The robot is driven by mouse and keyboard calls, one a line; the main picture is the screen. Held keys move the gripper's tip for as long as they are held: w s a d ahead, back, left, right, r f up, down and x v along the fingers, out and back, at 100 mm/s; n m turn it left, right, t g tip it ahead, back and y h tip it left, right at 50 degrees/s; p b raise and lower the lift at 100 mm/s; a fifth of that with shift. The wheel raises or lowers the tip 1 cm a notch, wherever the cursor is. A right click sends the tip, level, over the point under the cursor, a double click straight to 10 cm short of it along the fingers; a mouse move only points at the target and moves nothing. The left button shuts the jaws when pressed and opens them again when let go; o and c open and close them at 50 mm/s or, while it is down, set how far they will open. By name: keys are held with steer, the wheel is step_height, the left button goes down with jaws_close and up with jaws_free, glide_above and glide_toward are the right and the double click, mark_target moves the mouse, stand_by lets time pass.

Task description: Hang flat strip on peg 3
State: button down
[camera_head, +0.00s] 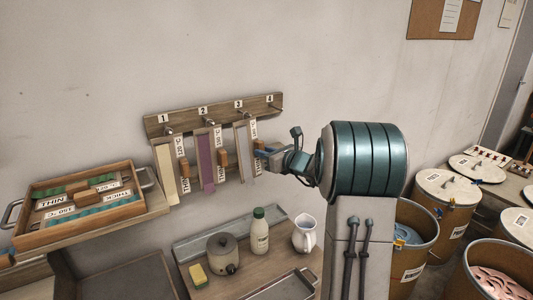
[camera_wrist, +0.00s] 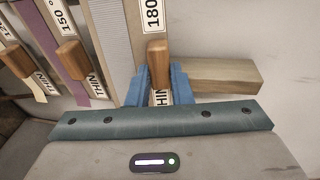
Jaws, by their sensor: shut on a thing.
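A pale grey flat strip (camera_head: 242,155) hangs below peg 3 (camera_head: 239,116) on the wall rack. Its top end is at the peg, but I cannot tell whether it is seated around it. In the wrist view the strip (camera_wrist: 108,40) is beside a board with a "180" label and a wooden handle (camera_wrist: 157,50). My gripper (camera_wrist: 158,88) has its blue fingers closed on either side of this handle, over a "THIN" label. In the head view my gripper (camera_head: 263,153) is at the lower right of the strip.
The rack (camera_head: 215,114) is numbered 1 to 4. A cream strip (camera_head: 165,172) hangs at peg 1 and a purple strip (camera_head: 206,160) at peg 2. A wooden tray (camera_head: 80,232) stands left. A pot (camera_head: 222,254), bottle (camera_head: 260,231) and jug (camera_head: 304,235) stand below.

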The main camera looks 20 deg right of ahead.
steer(key=c, duration=1.2)
jaws_free()
steer(key=b+v, duration=0.2)
steer(key=v, duration=1.2)
steer(key=s+a+f+n+g+y, duration=0.1)
steer(key=s+a+f+n+g, duration=0.3)
steer(key=a+n, duration=0.4)
steer(key=s+a+f+n+g+y, duration=0.1)
steer(key=s+a+f+n+g, duration=0.1)
steer(key=s+a+n+g, duration=0.6)
steer(key=s+a+f+n+h, duration=0.1)
steer(key=s+f+n+h, duration=0.1)
steer(key=s+n+h, duration=0.2)
steer(key=s+a+f+n+h, duration=0.1)
steer(key=s+f+n+h, duration=0.2)
steer(key=s+n, duration=0.6)
steer(key=shift+s+a+f+n+h, duration=0.3)
steer(key=shift+s+f+n+h, duration=0.1)
steer(key=shift+n, duration=1)
